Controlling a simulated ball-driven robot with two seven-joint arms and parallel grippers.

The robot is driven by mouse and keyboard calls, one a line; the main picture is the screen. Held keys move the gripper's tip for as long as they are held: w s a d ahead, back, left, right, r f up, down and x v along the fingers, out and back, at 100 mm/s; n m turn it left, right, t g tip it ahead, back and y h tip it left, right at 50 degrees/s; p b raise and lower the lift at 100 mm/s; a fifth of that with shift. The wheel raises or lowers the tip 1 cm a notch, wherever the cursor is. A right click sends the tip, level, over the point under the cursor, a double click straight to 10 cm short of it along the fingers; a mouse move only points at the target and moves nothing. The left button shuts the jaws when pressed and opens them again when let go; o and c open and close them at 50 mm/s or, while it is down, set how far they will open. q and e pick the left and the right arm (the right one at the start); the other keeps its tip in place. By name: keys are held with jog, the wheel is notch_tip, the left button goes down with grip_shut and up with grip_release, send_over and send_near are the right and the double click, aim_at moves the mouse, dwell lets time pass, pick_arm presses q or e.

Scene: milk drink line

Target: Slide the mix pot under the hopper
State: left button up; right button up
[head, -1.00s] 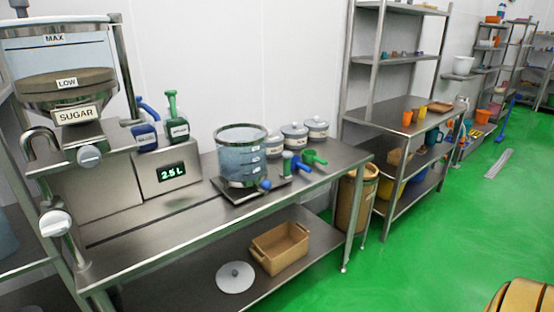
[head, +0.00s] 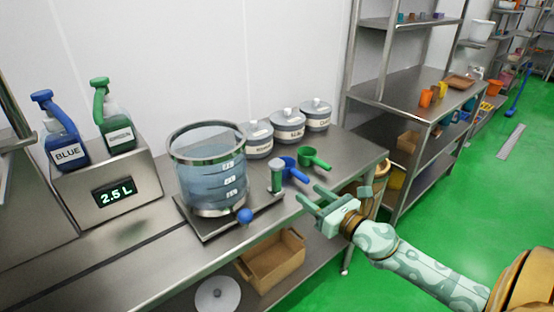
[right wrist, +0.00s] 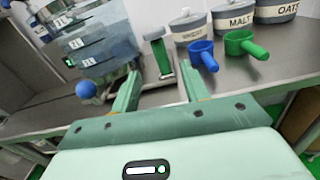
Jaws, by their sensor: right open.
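The mix pot (head: 207,180) is a clear, steel-rimmed vessel with liquid and volume labels. It stands upright on a dark flat plate (head: 262,207) on the steel bench, with a blue ball knob (head: 244,215) low on its front. A green upright handle (head: 277,176) rises from the plate's right side. My right gripper (head: 316,197) is open and empty, just right of this handle and apart from it. In the right wrist view, the mix pot (right wrist: 95,45) and handle (right wrist: 161,58) lie beyond the open fingers (right wrist: 160,88). The hopper and my left gripper are out of view.
Blue (head: 294,169) and green (head: 314,158) scoops lie near the handle, before several lidded jars (head: 286,124). Left of the pot, blue (head: 62,140) and green (head: 113,128) bottles stand on a unit reading 2.5 L (head: 115,192).

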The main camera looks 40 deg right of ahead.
aim_at(280, 173)
jog(key=shift+n, duration=0.3)
jog(key=w, duration=0.5)
jog(key=w+a, duration=0.1)
jog(key=w, duration=0.8)
jog(key=shift+w+a, duration=0.3)
jog(key=shift+w, duration=0.05)
jog(key=shift+w+r, duration=0.1)
jog(key=shift+w, duration=0.4)
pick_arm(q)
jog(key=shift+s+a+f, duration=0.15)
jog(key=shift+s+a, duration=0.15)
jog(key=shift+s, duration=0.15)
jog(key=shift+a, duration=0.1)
pick_arm(e)
jog(key=shift+a, duration=0.1)
grip_shut()
